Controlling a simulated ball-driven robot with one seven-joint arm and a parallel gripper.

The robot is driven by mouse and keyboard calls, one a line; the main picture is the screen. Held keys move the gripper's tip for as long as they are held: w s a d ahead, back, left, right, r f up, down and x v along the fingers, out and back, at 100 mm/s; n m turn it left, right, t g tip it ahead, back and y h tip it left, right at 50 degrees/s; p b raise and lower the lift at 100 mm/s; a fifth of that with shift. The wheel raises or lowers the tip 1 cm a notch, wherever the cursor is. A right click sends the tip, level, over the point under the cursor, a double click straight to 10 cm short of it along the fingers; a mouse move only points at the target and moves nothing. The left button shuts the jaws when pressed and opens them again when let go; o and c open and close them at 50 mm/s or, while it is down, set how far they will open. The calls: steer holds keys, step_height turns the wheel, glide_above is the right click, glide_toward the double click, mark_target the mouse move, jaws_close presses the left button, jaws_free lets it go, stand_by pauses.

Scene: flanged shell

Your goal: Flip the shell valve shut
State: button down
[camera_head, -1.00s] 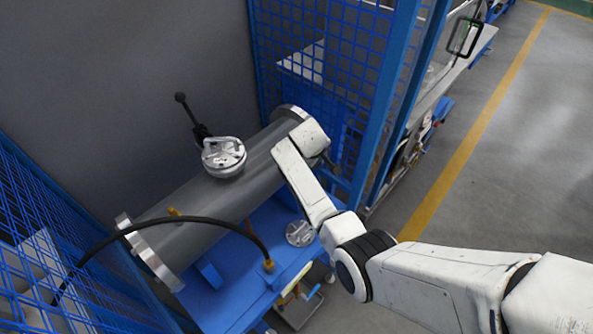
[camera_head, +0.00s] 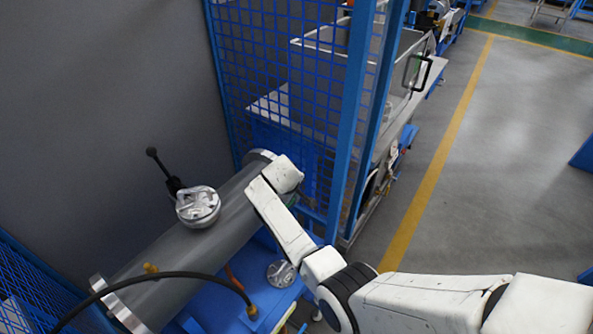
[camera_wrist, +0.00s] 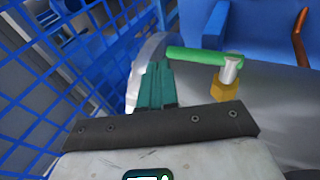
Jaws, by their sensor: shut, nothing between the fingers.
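The grey flanged shell (camera_head: 215,228) lies on its side on a blue stand. In the wrist view, its valve (camera_wrist: 228,78) has a brass body, a silver stem and a green lever (camera_wrist: 195,54). The lever lies roughly crosswise in the picture, its free end to the left. My gripper (camera_wrist: 155,66) shows teal fingers pressed together and empty. Their tips are just below and left of the lever's free end; I cannot tell whether they touch it. In the head view, my wrist is over the shell's far end and hides the fingers.
A silver round cap (camera_head: 198,207) with a black-knobbed lever (camera_head: 163,170) sits on the shell. A black hose (camera_head: 170,276) arches in front. Blue mesh fencing (camera_head: 275,110) stands close behind the far flange (camera_head: 260,156). Open floor lies to the right.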

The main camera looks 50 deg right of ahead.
step_height(320, 180, up, 10)
steer(key=s+b, duration=0.1)
steer(key=s, duration=0.1)
steer(key=shift+r, duration=0.2)
stand_by(0.5)
steer(key=s+a+f+m+y, duration=0.1)
steer(key=s+a+f, duration=0.3)
steer(key=s+a, duration=0.8)
steer(key=s+a+f+g+y+b, duration=0.1)
steer(key=s+a+f+y, duration=0.3)
steer(key=s+a, duration=0.7)
steer(key=s, duration=0.7)
steer(key=shift+s+a+f+m+g, duration=0.15)
steer(key=shift+a+f+m+g, duration=0.15)
steer(key=shift+a+m, duration=0.1)
